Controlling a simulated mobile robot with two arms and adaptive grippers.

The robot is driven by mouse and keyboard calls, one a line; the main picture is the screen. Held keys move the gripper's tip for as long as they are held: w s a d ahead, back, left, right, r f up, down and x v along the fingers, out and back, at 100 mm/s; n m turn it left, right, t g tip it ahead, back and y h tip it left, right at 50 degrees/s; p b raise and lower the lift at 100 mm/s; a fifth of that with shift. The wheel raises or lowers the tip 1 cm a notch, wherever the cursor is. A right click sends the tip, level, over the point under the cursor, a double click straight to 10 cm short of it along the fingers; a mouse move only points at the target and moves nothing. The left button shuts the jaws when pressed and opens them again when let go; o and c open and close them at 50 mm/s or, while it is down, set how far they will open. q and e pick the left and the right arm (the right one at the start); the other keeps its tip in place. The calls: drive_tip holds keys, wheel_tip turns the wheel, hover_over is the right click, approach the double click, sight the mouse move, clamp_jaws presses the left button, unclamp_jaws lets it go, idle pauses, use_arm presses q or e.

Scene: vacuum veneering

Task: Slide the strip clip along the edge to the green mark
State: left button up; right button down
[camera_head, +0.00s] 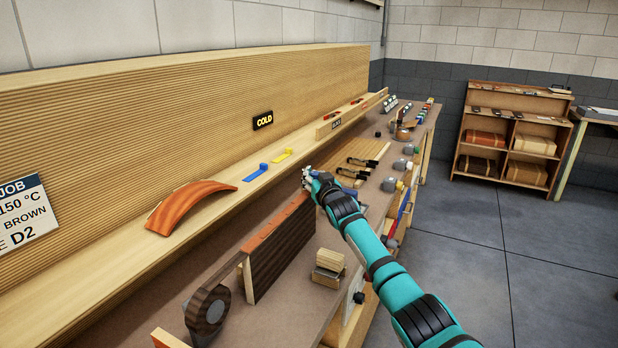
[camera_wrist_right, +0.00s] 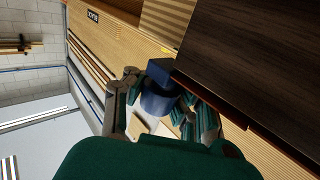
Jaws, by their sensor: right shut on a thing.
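My right gripper (camera_head: 308,180) is at the far upper end of a dark ribbed board (camera_head: 280,257) with an orange-brown top edge (camera_head: 277,229). In the right wrist view the right gripper (camera_wrist_right: 160,104) is shut on a blue piece with a block and a round part, which I take for the strip clip (camera_wrist_right: 160,73). The clip is close to the edge of a dark brown panel (camera_wrist_right: 252,62); whether it sits over that edge I cannot tell. In the head view the fingers hide the clip. I cannot make out a green mark. My left gripper is not in view.
A curved orange-brown veneer piece (camera_head: 188,205), a blue piece (camera_head: 257,171) and a yellow piece (camera_head: 282,154) lie on the wooden ledge. A small wood stack (camera_head: 328,267) stands right of the board. Black-handled clamps (camera_head: 361,163) lie beyond the gripper. The floor at right is clear.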

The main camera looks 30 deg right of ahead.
drive_tip(key=c, duration=1)
unclamp_jaws()
drive_tip(key=shift+s+d+f, duration=0.1)
drive_tip(key=shift+s+d, duration=0.1)
drive_tip(key=shift+d, duration=0.3)
drive_tip(key=shift+s+d+f, duration=0.1)
drive_tip(key=shift+s+d, duration=0.1)
drive_tip(key=shift+d, duration=0.25)
drive_tip(key=shift+a, duration=0.1)
drive_tip(key=shift+a+r, duration=0.15)
drive_tip(key=shift+a, duration=0.1)
drive_tip(key=shift+s, duration=0.25)
drive_tip(key=s+a, duration=0.1)
drive_tip(key=s, duration=1)
drive_tip(key=shift+s, duration=0.2)
drive_tip(key=shift+a, duration=0.1)
